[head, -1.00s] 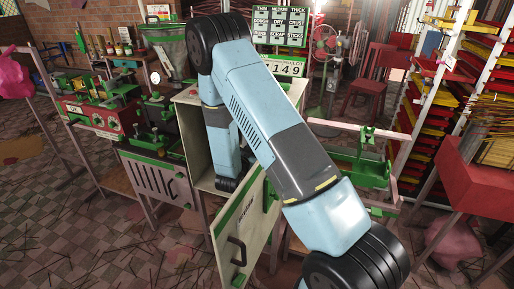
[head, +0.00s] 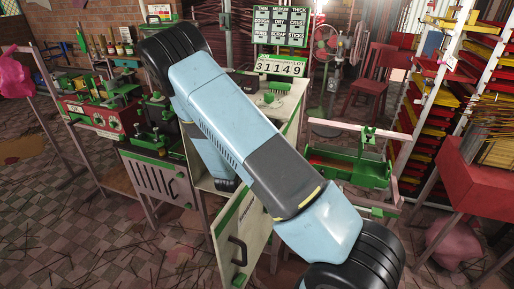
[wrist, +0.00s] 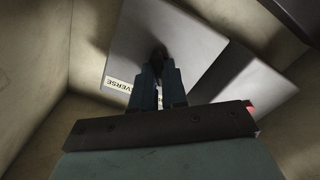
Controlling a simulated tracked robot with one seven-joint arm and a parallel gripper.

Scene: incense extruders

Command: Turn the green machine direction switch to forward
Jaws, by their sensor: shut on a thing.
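My gripper (wrist: 158,78) is inside the open cabinet of the cream-and-green machine (head: 288,103). In the wrist view its two fingers are shut on a dark switch knob (wrist: 158,54) on the face of a grey box (wrist: 185,32). A pale label (wrist: 119,86) beside the fingers shows the letters "VERSE", upside down; its other part is hidden behind the fingers. The knob's exact angle cannot be told. In the head view my arm hides the gripper and the switch.
The cabinet door (head: 231,252), with a dark handle, stands open below my arm. Cabinet walls (wrist: 35,70) enclose the gripper closely. A second grey box (wrist: 240,88) sits beside the switch box. A green tray frame (head: 345,170) stands to the right.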

